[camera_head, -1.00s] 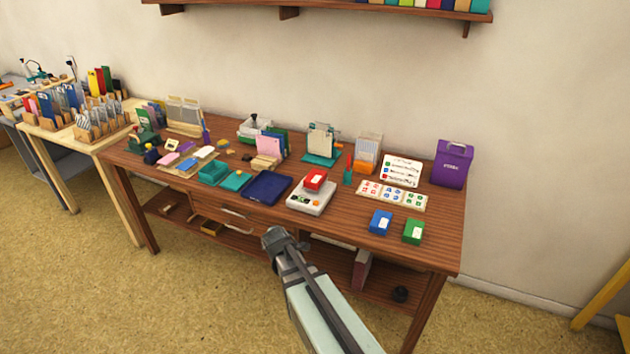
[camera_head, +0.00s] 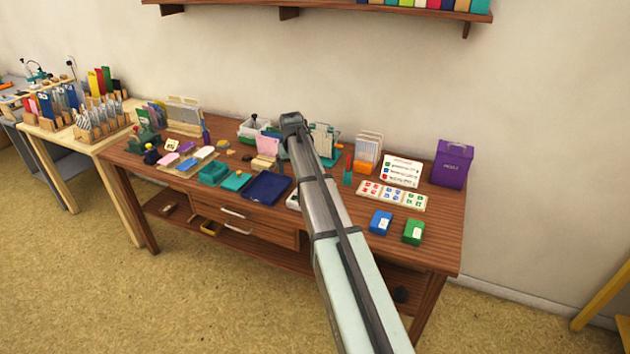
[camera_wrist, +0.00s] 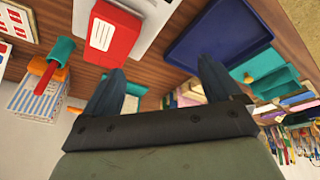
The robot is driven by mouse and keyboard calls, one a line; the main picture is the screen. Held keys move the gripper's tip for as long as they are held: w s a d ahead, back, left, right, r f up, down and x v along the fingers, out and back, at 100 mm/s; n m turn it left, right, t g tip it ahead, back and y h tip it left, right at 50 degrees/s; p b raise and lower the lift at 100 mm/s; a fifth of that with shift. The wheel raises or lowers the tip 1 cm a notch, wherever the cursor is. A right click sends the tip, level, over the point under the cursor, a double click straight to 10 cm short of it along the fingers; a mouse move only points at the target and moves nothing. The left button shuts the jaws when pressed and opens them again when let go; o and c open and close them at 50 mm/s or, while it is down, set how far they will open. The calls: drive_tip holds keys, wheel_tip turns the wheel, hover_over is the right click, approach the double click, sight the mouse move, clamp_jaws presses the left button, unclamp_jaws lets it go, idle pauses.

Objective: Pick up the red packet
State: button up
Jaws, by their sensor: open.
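The red packet (camera_wrist: 112,35), a red box with a white label, shows at the top of the wrist view. It lies on a white device (camera_wrist: 150,14). In the head view my arm hides the packet and most of the white device (camera_head: 293,201). My gripper (camera_wrist: 160,66) is open, and nothing is between its two dark fingers. The packet lies beyond the left fingertip in the wrist view, apart from it as far as I can tell. In the head view my gripper (camera_head: 293,120) is raised over the back of the table.
A dark blue tray (camera_head: 266,187) lies left of the white device. A blue box (camera_head: 380,222) and a green box (camera_head: 413,232) stand front right, with a card sheet (camera_head: 392,195) behind them. A purple bin (camera_head: 453,164) stands at the right end. Bare wood (camera_head: 330,232) shows at the front.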

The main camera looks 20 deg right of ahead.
drive_tip(key=d+r+m+g+y, duration=0.1)
drive_tip(key=d+r+m+g, duration=0.3)
drive_tip(key=d+r+m, duration=0.4)
drive_tip(key=shift+m, duration=0.3)
drive_tip(key=f, duration=0.3)
drive_tip(key=a+f, duration=0.1)
drive_tip(key=f, duration=0.4)
drive_tip(key=shift+s+a+f, duration=0.2)
drive_tip(key=shift+f, duration=0.15)
drive_tip(key=shift+d+f, duration=0.2)
drive_tip(key=shift+f, duration=1.15)
drive_tip(key=shift+d+f, duration=0.2)
drive_tip(key=shift+f, duration=1.1)
